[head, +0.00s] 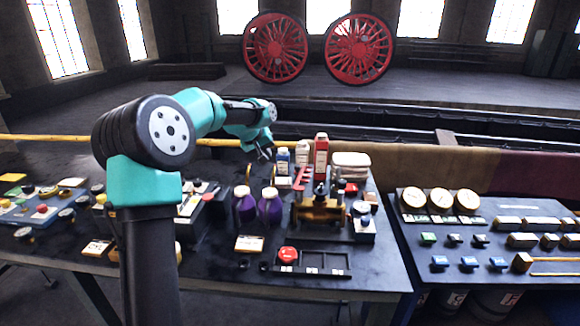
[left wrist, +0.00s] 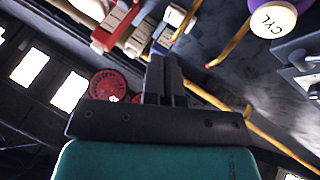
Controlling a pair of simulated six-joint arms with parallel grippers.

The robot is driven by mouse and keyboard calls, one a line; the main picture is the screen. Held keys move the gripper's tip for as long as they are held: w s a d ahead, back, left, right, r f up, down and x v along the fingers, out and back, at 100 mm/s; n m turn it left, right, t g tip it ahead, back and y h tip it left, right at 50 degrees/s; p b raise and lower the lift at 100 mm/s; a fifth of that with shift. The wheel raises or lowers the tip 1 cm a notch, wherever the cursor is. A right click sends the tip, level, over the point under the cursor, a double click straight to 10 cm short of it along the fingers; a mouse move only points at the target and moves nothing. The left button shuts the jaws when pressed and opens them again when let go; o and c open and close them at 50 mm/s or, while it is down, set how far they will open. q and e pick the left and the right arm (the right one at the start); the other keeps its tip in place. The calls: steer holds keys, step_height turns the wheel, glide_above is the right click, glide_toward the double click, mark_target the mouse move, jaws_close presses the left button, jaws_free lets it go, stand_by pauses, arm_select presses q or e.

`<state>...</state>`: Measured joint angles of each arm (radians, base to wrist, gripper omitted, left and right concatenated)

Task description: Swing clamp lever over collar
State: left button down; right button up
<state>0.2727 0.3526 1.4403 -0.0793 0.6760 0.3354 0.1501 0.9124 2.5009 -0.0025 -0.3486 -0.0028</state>
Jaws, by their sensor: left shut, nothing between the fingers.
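A red toothed lever-like piece (head: 302,178) stands at the fixture on the table, behind a brass-coloured body (head: 318,210) with a dark upright part. I cannot clearly tell which piece is the clamp lever and which is the collar at this size. My left gripper (head: 263,152) is above the back of the table, left of and behind the fixture, apart from it. In the left wrist view its fingers (left wrist: 165,78) are together with nothing between them. My right gripper is in neither view.
Two purple bottles (head: 269,207) stand left of the fixture; a purple bottle with a CYL cap (left wrist: 274,18) shows in the left wrist view. Red (head: 321,155) and blue (head: 283,160) containers stand behind. A black tray (head: 325,262) lies in front. A yellow rail (head: 60,137) runs behind the table.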

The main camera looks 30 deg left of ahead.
mark_target(301, 175)
arm_select(q)
steer(key=w+d+f, duration=0.3)
steer(key=w+f, duration=0.5)
steer(key=shift+w+d+f, duration=0.15)
steer(key=shift+w+d, duration=0.15)
steer(key=shift+w, duration=0.1)
steer(key=shift+a, duration=0.1)
stand_by(0.5)
